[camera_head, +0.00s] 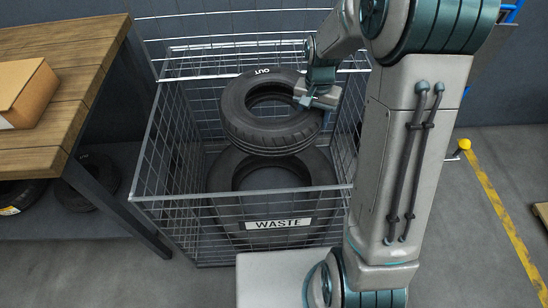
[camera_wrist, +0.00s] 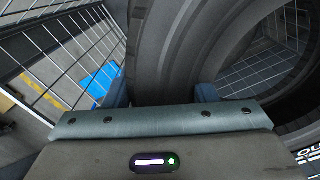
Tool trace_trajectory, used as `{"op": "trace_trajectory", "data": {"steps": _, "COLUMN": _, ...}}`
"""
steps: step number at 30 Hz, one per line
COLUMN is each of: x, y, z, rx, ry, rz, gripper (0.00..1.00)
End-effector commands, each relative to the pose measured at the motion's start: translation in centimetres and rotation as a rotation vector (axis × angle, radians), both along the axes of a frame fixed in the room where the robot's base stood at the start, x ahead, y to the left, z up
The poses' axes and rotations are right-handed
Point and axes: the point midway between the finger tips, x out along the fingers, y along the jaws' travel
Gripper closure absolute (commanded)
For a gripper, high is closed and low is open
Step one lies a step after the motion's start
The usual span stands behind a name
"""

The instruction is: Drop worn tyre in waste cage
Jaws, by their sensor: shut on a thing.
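The worn tyre (camera_head: 238,112), black with white "OUT" lettering, is inside the outline of the wire waste cage (camera_head: 160,205) in the head view. My gripper (camera_head: 312,98) is shut on the tyre's right side and holds it roughly level above another, larger tyre (camera_head: 222,190) lying in the cage. I cannot tell whether the two tyres touch. In the wrist view the held tyre (camera_wrist: 172,50) fills the middle between the fingers. The cage carries a white "WASTE" sign (camera_head: 279,224) on its front.
A wooden workbench (camera_head: 60,50) with a cardboard box (camera_head: 25,95) stands left of the cage. Tyres (camera_head: 90,180) lie on its lower shelf. A yellow floor line (camera_head: 500,215) runs at the right. A yellow-ended lever (camera_head: 463,145) stands out near my arm.

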Motion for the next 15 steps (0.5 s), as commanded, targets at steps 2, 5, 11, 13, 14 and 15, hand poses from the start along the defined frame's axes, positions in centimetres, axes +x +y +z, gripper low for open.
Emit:
{"op": "trace_trajectory", "data": {"steps": 2, "x": 0.1, "y": 0.0, "z": -1.2, "rx": 0.001, "ry": -0.003, "rz": -0.001, "gripper": 0.97}}
{"op": "trace_trajectory", "data": {"steps": 5, "x": 0.1, "y": 0.0, "z": -1.7, "rx": 0.001, "ry": -0.003, "rz": -0.001, "gripper": 0.97}}
{"op": "trace_trajectory", "data": {"steps": 11, "x": 0.1, "y": 0.0, "z": -1.9, "rx": 0.001, "ry": -0.004, "rz": -0.001, "gripper": 0.97}}
{"op": "trace_trajectory", "data": {"steps": 13, "x": 0.1, "y": 0.0, "z": -1.8, "rx": 0.001, "ry": -0.004, "rz": -0.001, "gripper": 0.97}}
{"op": "trace_trajectory", "data": {"steps": 14, "x": 0.1, "y": 0.0, "z": -1.8, "rx": 0.001, "ry": -0.004, "rz": -0.001, "gripper": 0.97}}
{"op": "trace_trajectory", "data": {"steps": 15, "x": 0.1, "y": 0.0, "z": -1.8, "rx": 0.001, "ry": -0.004, "rz": -0.001, "gripper": 0.46}}
